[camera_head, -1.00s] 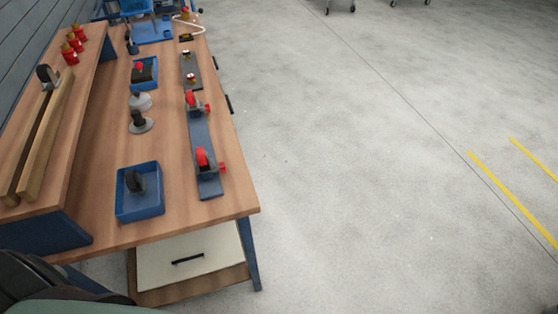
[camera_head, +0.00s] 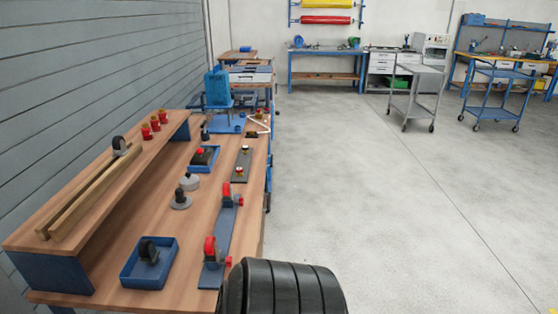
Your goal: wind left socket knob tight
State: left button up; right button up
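A blue bar (camera_head: 219,237) lies along the right side of the wooden workbench. It bears two grey holders with red parts, a near one (camera_head: 210,250) and a far one (camera_head: 227,194). Each has a small red knob on its right side, the near knob (camera_head: 228,262) and the far knob (camera_head: 240,201). I cannot tell which is the left socket, or how tight either knob is. Neither of my grippers is in view. A black ribbed part of mine fills the bottom centre, close to the near end of the bar.
A blue tray (camera_head: 130,268) with a caster wheel stands left of the bar. A grey flanged piece (camera_head: 180,201) and another blue tray (camera_head: 194,165) stand beyond. A raised wooden shelf (camera_head: 30,235) runs along the left. Carts (camera_head: 416,92) stand far off; the floor to the right is clear.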

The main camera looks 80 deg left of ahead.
aim_at(228, 260)
jog(key=i+j+u, duration=0.2)
jog(key=i+u, duration=0.25)
jog(key=i+j+u, duration=0.1)
jog(key=i+u, duration=0.15)
jog(key=u, duration=0.25)
jog(key=i+u, duration=0.45)
jog(key=i+l+u, duration=0.2)
jog(key=u, duration=0.3)
jog(key=i+j+u, duration=0.2)
jog(key=i+u, duration=0.2)
jog(key=i, duration=0.5)
jog(key=i+l+u, duration=0.1)
jog(key=i+u, duration=0.3)
jog(key=i, duration=0.55)
jog(key=i+u, duration=0.15)
jog(key=u, duration=0.25)
jog(key=i+l+u, duration=0.1)
jog(key=u, duration=0.35)
jog(key=i+l+u, duration=0.1)
jog(key=u, duration=0.3)
jog(key=i+l+u, duration=0.15)
jog(key=u, duration=0.3)
